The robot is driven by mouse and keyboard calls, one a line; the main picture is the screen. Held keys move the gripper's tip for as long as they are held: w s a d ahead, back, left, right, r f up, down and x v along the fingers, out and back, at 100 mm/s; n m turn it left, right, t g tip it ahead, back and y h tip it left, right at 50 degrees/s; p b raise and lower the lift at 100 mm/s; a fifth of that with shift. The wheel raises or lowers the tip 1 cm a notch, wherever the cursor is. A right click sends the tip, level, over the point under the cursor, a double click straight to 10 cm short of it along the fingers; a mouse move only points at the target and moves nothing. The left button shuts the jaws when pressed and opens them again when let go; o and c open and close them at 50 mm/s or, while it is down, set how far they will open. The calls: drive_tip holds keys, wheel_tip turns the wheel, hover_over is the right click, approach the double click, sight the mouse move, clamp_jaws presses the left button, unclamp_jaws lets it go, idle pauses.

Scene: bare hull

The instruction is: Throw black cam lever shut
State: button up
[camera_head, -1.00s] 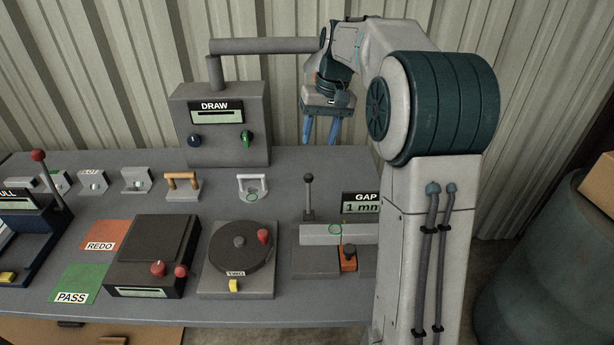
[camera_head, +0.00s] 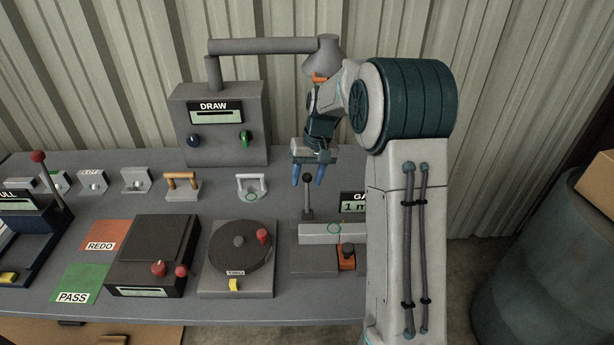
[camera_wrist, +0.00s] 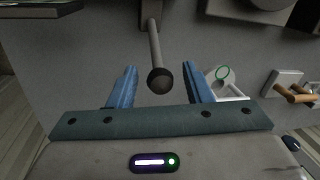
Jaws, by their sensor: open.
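The black cam lever, a thin grey rod with a black ball knob (camera_head: 308,178), stands upright at the back of the grey gap fixture (camera_head: 318,234). In the wrist view its black knob (camera_wrist: 160,79) lies between my two blue fingers, with the rod running away from it. My gripper (camera_head: 308,180) is open, pointing down, with its fingertips close to the knob in the head view. In the wrist view my gripper (camera_wrist: 160,85) has clear space on both sides of the knob, and I see no contact.
A GAP display (camera_head: 352,202) stands right of the lever, partly hidden by my arm. A white handle (camera_head: 251,187) stands to the left, and a round turntable (camera_head: 240,246) in front of it. The DRAW box (camera_head: 220,125) and its lamp arm (camera_head: 265,46) are behind.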

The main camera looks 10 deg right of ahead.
drive_tip(key=shift+f, duration=0.25)
clamp_jaws()
